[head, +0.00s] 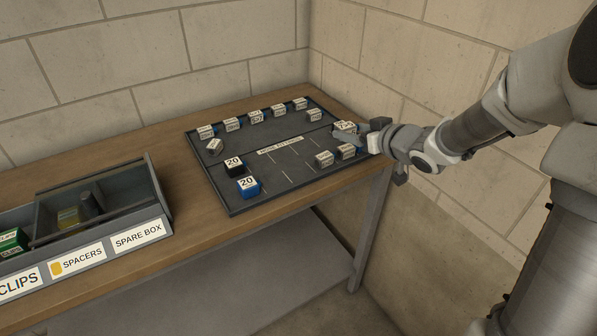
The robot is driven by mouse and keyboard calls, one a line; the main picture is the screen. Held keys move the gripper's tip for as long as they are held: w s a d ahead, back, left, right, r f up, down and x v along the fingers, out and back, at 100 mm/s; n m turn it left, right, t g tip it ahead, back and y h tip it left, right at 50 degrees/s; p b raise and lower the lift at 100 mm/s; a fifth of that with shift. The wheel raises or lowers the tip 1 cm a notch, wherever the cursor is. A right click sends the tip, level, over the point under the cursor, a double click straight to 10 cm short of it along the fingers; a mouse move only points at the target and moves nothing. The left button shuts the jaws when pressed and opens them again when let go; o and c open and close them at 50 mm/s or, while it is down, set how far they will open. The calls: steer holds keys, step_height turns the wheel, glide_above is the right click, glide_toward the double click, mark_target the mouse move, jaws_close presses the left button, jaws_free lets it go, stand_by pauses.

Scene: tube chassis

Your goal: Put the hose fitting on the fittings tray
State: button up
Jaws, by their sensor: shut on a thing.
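The fittings tray (268,132) is a dark, low-rimmed tray on the wooden bench, with a white label strip across its middle. My gripper (359,130) reaches in from the right over the tray's right edge. It is shut on a small white-topped block (344,126), which I take to be the hose fitting. The fingers partly hide this block, and its print is too small to read. I cannot tell whether it touches the tray.
Blocks marked 20, one black (234,165) and one blue (248,187), stand at the tray's front left. A tilted block (215,146) lies at left, with several along the back. Two (324,158) stand near my gripper. A labelled bin (140,237) stands at left; bench between is clear.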

steer(key=shift+a+f, duration=0.1)
steer(key=b, duration=0.7)
glide_above(302, 176)
steer(key=f, duration=0.7)
steer(key=shift+a+f, duration=0.25)
steer(key=shift+f, duration=0.1)
steer(key=shift+w+d+f+b, duration=0.1)
steer(key=shift+d+f+b, duration=0.1)
steer(key=shift+f, duration=0.35)
steer(key=shift+d+f+b, duration=0.1)
steer(key=shift+f+b, duration=0.1)
steer(key=shift+f, duration=0.6)
steer(key=shift+f, duration=0.1)
steer(key=shift+f+b, duration=0.2)
steer(key=shift+b, duration=0.15)
steer(key=o, duration=1.4)
steer(key=shift+c, duration=0.2)
steer(key=shift+r, duration=0.1)
